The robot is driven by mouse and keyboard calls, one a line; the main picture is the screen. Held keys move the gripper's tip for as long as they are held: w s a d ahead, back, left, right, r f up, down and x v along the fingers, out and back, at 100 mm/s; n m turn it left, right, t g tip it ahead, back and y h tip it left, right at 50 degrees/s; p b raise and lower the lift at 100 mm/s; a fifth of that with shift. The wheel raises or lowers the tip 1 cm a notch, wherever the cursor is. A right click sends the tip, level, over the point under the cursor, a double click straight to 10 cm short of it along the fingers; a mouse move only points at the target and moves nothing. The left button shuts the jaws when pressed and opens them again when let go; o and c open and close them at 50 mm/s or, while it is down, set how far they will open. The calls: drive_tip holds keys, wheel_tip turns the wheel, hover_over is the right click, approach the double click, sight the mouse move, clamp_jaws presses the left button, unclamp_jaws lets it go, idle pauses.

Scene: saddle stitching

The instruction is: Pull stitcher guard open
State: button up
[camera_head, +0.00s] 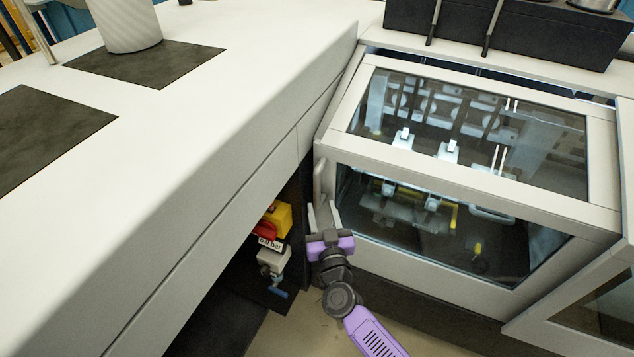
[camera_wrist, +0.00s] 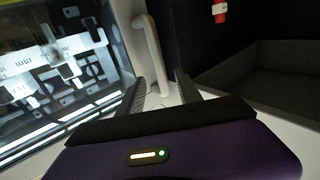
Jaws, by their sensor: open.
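The stitcher guard (camera_head: 450,178) is a white frame with clear panes over the stitching unit, and it looks closed. Its pale bar handle (camera_head: 320,178) is upright on the guard's left edge. The handle also shows in the wrist view (camera_wrist: 153,50), beside the guard's window (camera_wrist: 55,75). My gripper (camera_head: 323,206) is open at the handle's lower end. In the wrist view, the handle's lower end appears between my open fingertips (camera_wrist: 159,78). I cannot tell whether the fingers touch it.
A long white machine body (camera_head: 215,150) runs close on the left. A yellow and red valve unit (camera_head: 275,220) sits in the dark recess left of my gripper. A second windowed cover (camera_head: 570,310) adjoins at lower right. Floor (camera_head: 300,335) shows below.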

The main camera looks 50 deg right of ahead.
sight(318, 190)
drive_tip(key=b+x, duration=0.1)
drive_tip(key=x, duration=0.7)
drive_tip(key=shift+w+d+r, duration=0.1)
drive_tip(key=shift+w+d, duration=0.05)
drive_tip(key=shift+d, duration=0.05)
clamp_jaws()
idle(1.3)
